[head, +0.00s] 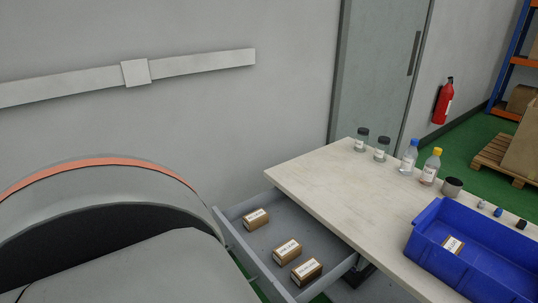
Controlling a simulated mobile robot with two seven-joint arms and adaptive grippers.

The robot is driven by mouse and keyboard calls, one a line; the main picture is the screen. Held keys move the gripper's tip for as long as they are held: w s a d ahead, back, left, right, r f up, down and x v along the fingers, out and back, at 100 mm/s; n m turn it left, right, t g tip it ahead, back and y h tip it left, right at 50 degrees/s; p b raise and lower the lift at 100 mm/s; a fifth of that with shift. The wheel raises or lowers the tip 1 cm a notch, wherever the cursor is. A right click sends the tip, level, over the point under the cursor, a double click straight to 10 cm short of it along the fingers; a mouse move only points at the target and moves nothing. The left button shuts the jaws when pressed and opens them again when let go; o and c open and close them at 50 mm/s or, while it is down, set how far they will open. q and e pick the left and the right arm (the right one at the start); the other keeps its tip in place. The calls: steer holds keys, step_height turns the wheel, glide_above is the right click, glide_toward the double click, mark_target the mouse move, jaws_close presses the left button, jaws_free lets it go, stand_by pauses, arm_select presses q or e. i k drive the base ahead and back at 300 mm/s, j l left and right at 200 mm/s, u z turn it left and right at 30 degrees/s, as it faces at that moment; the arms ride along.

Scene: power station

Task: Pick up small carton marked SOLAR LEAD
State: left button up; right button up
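Three small brown cartons with white labels lie in an open grey drawer (262,239). One carton (256,218) is at the back, one carton (287,251) is in the middle, and one carton (306,271) is closest to the front. Another small brown carton (453,246) with a white label lies in a blue bin (438,270) on the table. The lettering is too small to read, so I cannot tell which carton is marked SOLAR LEAD. Neither of my grippers is in view.
The pale table (340,196) stands right of the drawer. Jars, a blue-capped bottle (409,157), a yellow-capped bottle (430,167) and a dark cup (452,187) line its far edge. Small items stand behind the bin. The table's left part is clear.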

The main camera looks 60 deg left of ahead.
mark_target(309, 270)
steer(key=i+j+u, duration=0.1)
steer(key=j+u, duration=0.25)
steer(key=u, duration=0.15)
steer(key=i+j+u, duration=0.2)
steer(key=u, duration=0.25)
steer(key=j, duration=0.25)
